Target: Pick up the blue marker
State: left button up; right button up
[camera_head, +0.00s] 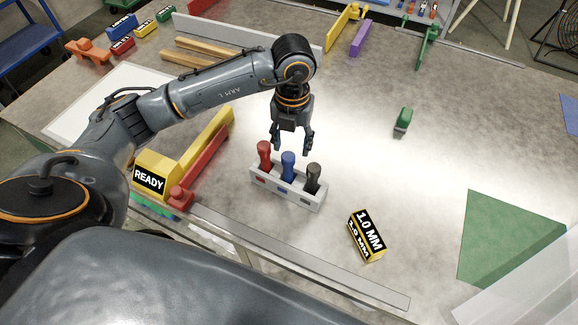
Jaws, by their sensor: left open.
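The blue marker (288,167) stands upright in the middle slot of a light grey holder (288,190) on the metal table. A red marker (265,155) stands to its left and a black marker (312,177) to its right in the same holder. My left gripper (290,147) points down just above the holder, close over the blue marker. Its fingers are open and hold nothing. From this angle I cannot tell whether the fingers are around the marker's top or just above it. My right gripper is not in view.
A yellow block labelled READY (150,178) and a red bar (200,162) lie left of the holder. A 1.0 MM block (367,235) lies to the right. A green-topped object (404,119) and green triangle (510,235) lie farther right. The table between them is clear.

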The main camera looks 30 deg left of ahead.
aim_at(291, 155)
pick_arm(q)
notch_tip(291, 155, down, 5)
jog(key=shift+r+p, duration=0.15)
jog(key=shift+p, duration=0.15)
jog(key=f, duration=0.1)
jog(key=f+p, duration=0.1)
jog(key=f, duration=0.1)
jog(key=f+p, duration=0.1)
jog(key=f, duration=0.1)
jog(key=shift+s+a, duration=0.3)
jog(key=shift+f, duration=0.2)
jog(key=shift+w, duration=0.1)
grip_shut()
